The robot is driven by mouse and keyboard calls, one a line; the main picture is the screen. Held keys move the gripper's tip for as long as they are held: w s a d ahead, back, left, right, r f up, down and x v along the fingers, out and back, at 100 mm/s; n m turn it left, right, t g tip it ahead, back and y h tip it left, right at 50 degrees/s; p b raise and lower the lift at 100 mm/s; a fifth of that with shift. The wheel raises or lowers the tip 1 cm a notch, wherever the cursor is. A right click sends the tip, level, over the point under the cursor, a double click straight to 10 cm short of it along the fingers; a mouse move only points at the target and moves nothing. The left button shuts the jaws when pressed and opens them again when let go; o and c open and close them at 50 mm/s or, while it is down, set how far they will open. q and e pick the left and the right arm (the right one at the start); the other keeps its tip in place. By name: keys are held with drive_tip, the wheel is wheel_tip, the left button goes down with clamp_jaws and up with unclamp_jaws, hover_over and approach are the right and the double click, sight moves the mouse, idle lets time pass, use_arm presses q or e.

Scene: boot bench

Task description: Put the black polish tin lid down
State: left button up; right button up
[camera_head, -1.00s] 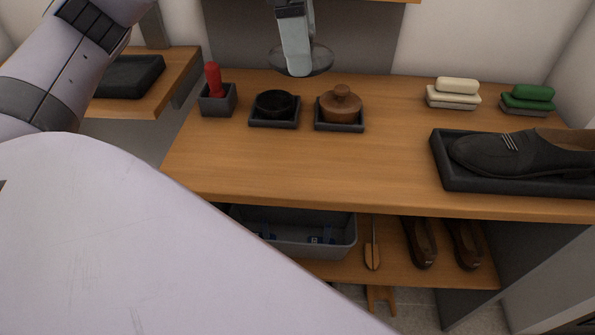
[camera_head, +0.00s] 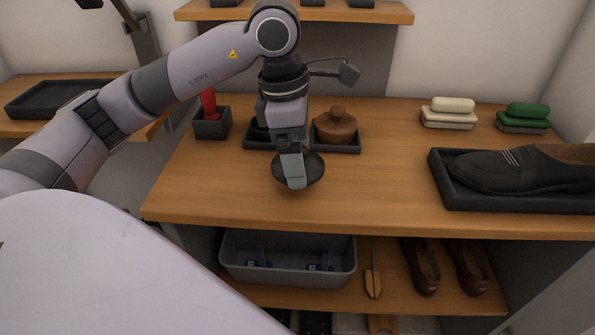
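The black polish tin lid (camera_head: 316,170) is a dark round disc above or on the front middle of the wooden bench top. My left gripper (camera_head: 294,180) points down at it, with its fingers over the disc's near side. It appears shut on the lid. I cannot tell whether the lid touches the wood. The black polish tin (camera_head: 258,131) sits in a small dark tray behind the gripper and is mostly hidden by my wrist. My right gripper is not in view.
A round brown wooden item (camera_head: 336,127) sits in a tray beside the tin. A red-handled tool (camera_head: 209,105) stands in a holder to the left. A black shoe (camera_head: 505,170) lies in a tray at right. The bench between lid and shoe is clear.

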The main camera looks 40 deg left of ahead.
use_arm(q)
drive_tip(key=shift+f, duration=2.15)
drive_tip(key=shift+f, duration=0.1)
drive_tip(key=o, duration=0.6)
drive_tip(key=shift+f+b, duration=0.15)
drive_tip(key=shift+b, duration=0.2)
drive_tip(key=shift+o, duration=0.3)
drive_tip(key=shift+r, duration=0.25)
drive_tip(key=shift+r+p, duration=0.3)
drive_tip(key=shift+r, duration=0.05)
wheel_tip(320, 180, up, 11)
drive_tip(key=s+a, duration=0.1)
drive_tip(key=shift+a+p, duration=0.25)
drive_tip(key=shift+p, duration=0.05)
